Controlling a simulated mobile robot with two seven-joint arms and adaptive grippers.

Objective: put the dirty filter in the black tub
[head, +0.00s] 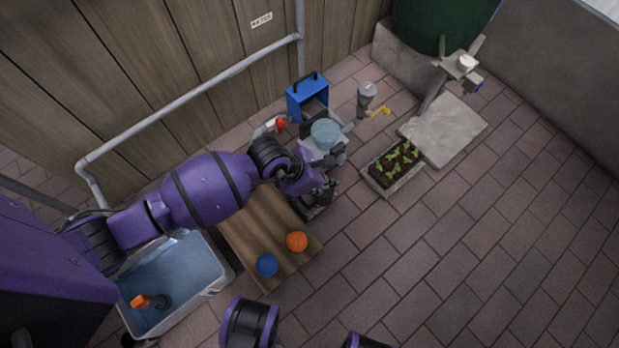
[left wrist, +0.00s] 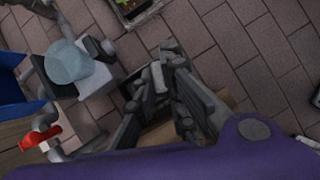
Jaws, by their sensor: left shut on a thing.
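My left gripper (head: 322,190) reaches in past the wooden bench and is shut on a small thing. In the left wrist view my fingers (left wrist: 160,78) close around a small pale grey piece, which I take to be the dirty filter; most of it is hidden by the fingers. A dark, box-like container, seemingly the black tub (left wrist: 128,88), shows partly behind and below the fingertips. In the head view the gripper covers most of it. I cannot tell whether the held piece touches the tub.
A grey unit with a round pale-blue top (head: 326,132) and a red-handled valve (head: 281,124) stand close behind the gripper. The bench (head: 238,218) carries an orange disc (head: 297,241) and a blue disc (head: 267,265).

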